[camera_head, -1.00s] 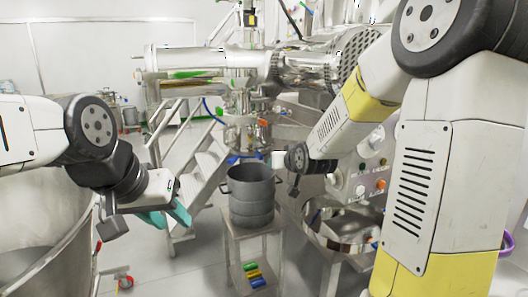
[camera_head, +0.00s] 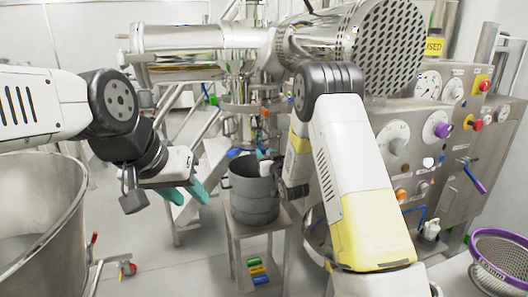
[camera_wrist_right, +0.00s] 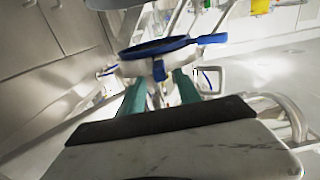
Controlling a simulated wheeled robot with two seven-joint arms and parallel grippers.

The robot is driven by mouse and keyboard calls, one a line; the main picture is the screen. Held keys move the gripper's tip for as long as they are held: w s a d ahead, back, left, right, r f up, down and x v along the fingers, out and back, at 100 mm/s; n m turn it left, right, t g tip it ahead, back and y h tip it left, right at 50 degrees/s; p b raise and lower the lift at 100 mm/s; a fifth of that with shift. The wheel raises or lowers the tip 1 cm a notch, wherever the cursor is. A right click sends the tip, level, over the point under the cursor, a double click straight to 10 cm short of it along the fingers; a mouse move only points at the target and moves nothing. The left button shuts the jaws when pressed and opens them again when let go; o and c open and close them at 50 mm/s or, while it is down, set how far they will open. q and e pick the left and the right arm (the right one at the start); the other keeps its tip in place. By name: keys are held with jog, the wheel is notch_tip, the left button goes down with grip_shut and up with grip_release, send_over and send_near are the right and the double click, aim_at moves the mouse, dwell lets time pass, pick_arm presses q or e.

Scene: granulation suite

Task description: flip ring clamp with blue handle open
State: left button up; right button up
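The ring clamp is a blue ring (camera_wrist_right: 155,48) with a blue handle (camera_wrist_right: 212,39) reaching right in the right wrist view. In the head view only small blue parts (camera_head: 234,153) show, low on the steel machine. My right gripper (camera_wrist_right: 159,76) has its teal fingers apart just below the ring. A small blue piece of the clamp shows between or beyond the fingertips; I cannot tell whether they touch it. In the head view the right wrist is beside the grey pot and its fingers are hard to make out. My left gripper (camera_head: 187,193) is open and empty at left.
A grey pot (camera_head: 252,198) stands on a small steel table (camera_head: 237,232) below the machine. A large steel drum (camera_head: 78,210) is at left. A control panel (camera_head: 455,140) and a purple-rimmed basket (camera_head: 500,250) are at right.

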jog(key=shift+x, duration=1.25)
grip_shut()
dwell(0.5)
